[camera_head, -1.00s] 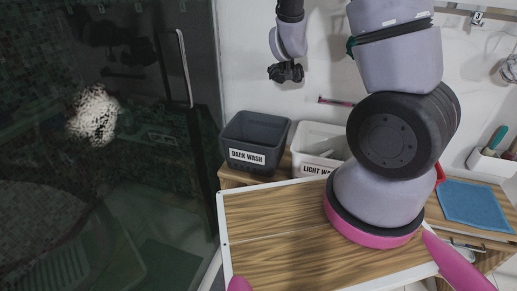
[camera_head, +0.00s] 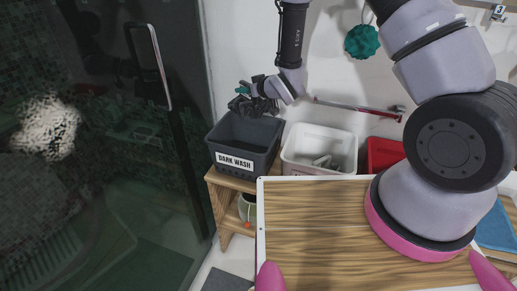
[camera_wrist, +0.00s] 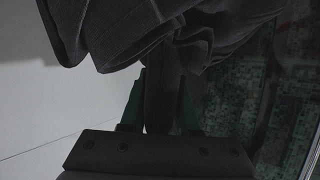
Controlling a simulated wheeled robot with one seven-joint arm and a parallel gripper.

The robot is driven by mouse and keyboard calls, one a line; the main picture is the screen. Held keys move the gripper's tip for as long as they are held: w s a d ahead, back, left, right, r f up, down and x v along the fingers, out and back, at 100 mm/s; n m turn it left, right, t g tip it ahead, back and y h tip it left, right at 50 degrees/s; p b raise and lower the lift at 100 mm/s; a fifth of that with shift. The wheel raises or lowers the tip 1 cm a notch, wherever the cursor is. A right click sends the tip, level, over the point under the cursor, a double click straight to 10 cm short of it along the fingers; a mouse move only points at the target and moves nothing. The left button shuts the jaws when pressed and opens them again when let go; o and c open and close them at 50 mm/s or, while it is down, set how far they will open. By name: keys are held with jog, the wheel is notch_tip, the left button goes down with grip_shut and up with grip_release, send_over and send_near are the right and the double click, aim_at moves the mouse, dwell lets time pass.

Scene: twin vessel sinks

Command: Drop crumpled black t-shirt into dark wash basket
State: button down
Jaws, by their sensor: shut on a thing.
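My gripper (camera_head: 244,92) is shut on the crumpled black t-shirt (camera_head: 254,105), which hangs just above the dark wash basket (camera_head: 237,164). In the wrist view, the dark folded cloth (camera_wrist: 150,30) fills the top and is pinched between the green fingers (camera_wrist: 160,105). The basket is a dark grey open bin with a white "DARK WASH" label, standing on a wooden shelf. The t-shirt overlaps the basket's back rim in the head view, and I cannot tell whether it touches the rim. The basket's floor is in shadow.
A white bin (camera_head: 319,165) with light items stands right of the dark basket, and a red bin (camera_head: 384,152) is beyond it. A glass wall (camera_head: 100,150) with a handle is at the left. A wooden tabletop (camera_head: 320,230) is in front, and a green sponge-like ball (camera_head: 362,42) hangs on the wall.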

aim_at(257, 101)
jog(key=shift+w+d+f, duration=0.1)
jog(key=shift+f, duration=2.5)
jog(key=c, duration=0.6)
grip_release()
jog(key=shift+o, duration=0.2)
jog(key=v, duration=1.1)
jog(key=shift+w, duration=0.1)
